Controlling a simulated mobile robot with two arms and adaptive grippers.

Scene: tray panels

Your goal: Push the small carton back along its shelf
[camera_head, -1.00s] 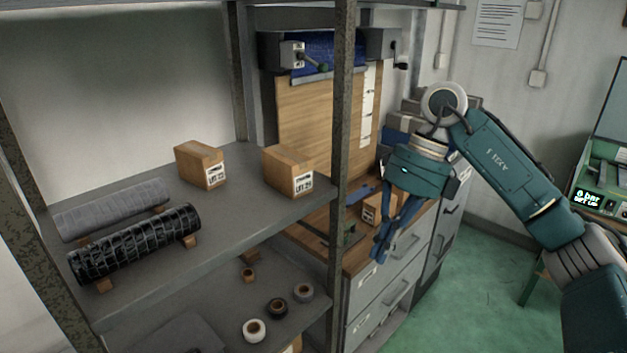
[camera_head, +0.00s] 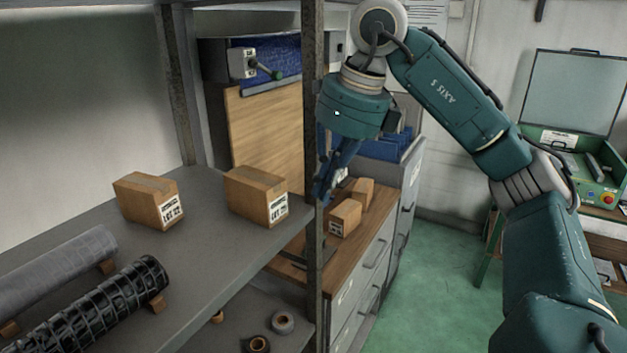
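Two small cartons with white labels stand on the grey shelf (camera_head: 200,262). The right carton (camera_head: 254,190) is near the shelf's right end, close to the rusty post. The left carton (camera_head: 145,197) stands to its left with a gap between. I cannot tell from the view which one the task means. My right gripper (camera_head: 322,197) points down beside the post, right of the right carton and apart from it. Its blue fingers look close together and are partly overlapped by the post, so their opening is unclear. My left gripper is out of view.
The rusty shelf post (camera_head: 313,120) stands between the right carton and my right arm. Two rolls, one grey (camera_head: 58,268) and one black (camera_head: 95,312), lie at the shelf's left. A wooden-topped cabinet (camera_head: 372,222) with smaller boxes is behind. Green floor is open at right.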

